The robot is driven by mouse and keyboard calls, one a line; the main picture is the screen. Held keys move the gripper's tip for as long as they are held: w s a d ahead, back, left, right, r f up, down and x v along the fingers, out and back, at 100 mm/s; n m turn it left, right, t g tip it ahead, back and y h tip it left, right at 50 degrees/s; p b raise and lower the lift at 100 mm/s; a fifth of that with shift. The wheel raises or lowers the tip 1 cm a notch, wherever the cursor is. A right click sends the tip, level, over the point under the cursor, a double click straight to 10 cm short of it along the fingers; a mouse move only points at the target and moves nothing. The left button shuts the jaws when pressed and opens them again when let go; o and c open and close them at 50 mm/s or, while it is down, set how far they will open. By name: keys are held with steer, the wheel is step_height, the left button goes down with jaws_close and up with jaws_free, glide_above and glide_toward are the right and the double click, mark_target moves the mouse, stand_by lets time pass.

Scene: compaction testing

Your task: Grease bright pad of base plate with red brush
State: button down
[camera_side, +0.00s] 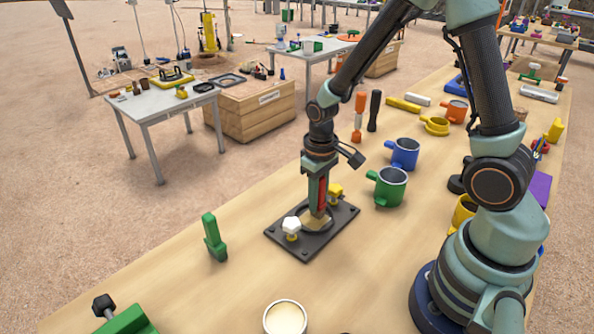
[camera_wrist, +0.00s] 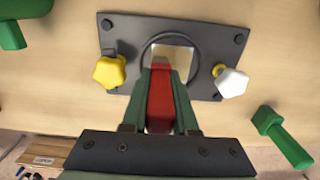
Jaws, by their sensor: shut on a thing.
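The dark base plate (camera_side: 342,222) lies flat on the bench, with a white knob (camera_side: 291,228) and a yellow knob (camera_side: 335,192) on it. In the wrist view the bright pad (camera_wrist: 181,54) shows inside the plate's round ring, partly covered by the brush. My gripper (camera_side: 318,206) points down over the plate, shut on the red brush (camera_wrist: 160,98). The brush's pale tip (camera_side: 317,222) is at the pad area inside the ring. It looks low and close to the pad, but I cannot tell whether it touches.
A green mug (camera_side: 388,188) and a blue mug (camera_side: 403,154) stand right of the plate. A green upright piece (camera_side: 214,240) stands left. A round pot with cream contents (camera_side: 285,318) is at the front. Bare bench lies between the pot and the plate.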

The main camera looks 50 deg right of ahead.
steer(key=shift+w, duration=0.6)
steer(key=shift+a+f, duration=0.1)
steer(key=shift+a, duration=1.4)
steer(key=shift+s, duration=1.65)
